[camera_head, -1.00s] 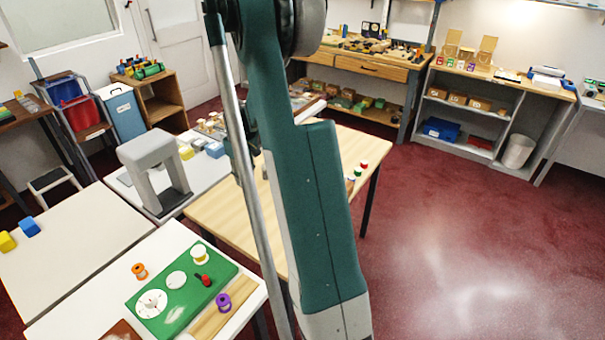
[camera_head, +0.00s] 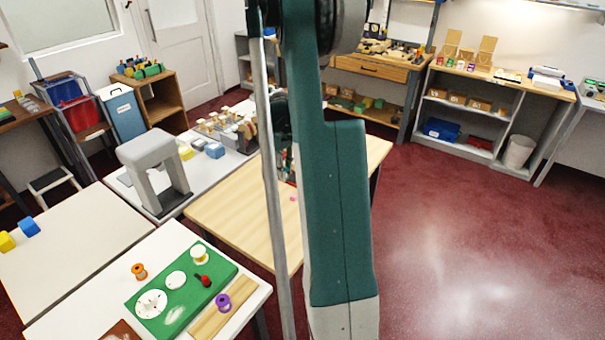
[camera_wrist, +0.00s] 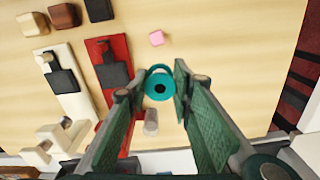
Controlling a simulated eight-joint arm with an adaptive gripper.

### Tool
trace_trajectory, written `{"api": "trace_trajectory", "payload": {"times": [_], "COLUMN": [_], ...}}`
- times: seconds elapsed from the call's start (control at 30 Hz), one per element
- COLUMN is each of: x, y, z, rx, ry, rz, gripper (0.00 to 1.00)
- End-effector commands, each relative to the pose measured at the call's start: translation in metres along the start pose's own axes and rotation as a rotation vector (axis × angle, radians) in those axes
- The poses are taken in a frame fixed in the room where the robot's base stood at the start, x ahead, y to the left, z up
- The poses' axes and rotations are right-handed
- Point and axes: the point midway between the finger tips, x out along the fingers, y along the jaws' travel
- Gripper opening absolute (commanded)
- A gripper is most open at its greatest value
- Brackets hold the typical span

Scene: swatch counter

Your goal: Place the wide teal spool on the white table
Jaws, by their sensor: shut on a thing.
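The wide teal spool (camera_wrist: 159,87) shows end-on in the wrist view as a teal ring with a dark centre. It sits between the fingertips of my gripper (camera_wrist: 158,88), which is shut on it. The light wooden table (camera_wrist: 215,45) lies beneath; I cannot tell how high the spool is above it. In the head view my arm hides the spool and most of the gripper. Several white tabletops show there: a front one (camera_head: 75,316) with a green mat, a left one (camera_head: 75,245), and one farther back (camera_head: 205,172).
On the front white table are a green mat (camera_head: 222,266), an orange spool (camera_head: 138,271) and a purple spool (camera_head: 222,302). A grey arch (camera_head: 152,150) stands behind.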

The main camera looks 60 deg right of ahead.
Motion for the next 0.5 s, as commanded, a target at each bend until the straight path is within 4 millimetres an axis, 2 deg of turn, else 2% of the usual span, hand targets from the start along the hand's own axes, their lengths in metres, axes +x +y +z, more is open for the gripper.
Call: {"api": "trace_trajectory", "payload": {"times": [0.27,0.5], "x": [0.007,0.038], "y": [0.0,0.0], "z": [-0.001,-0.001], "rx": [0.0,0.0], "ry": [0.0,0.0], "rz": [0.0,0.0], "gripper": [0.15,0.15]}}
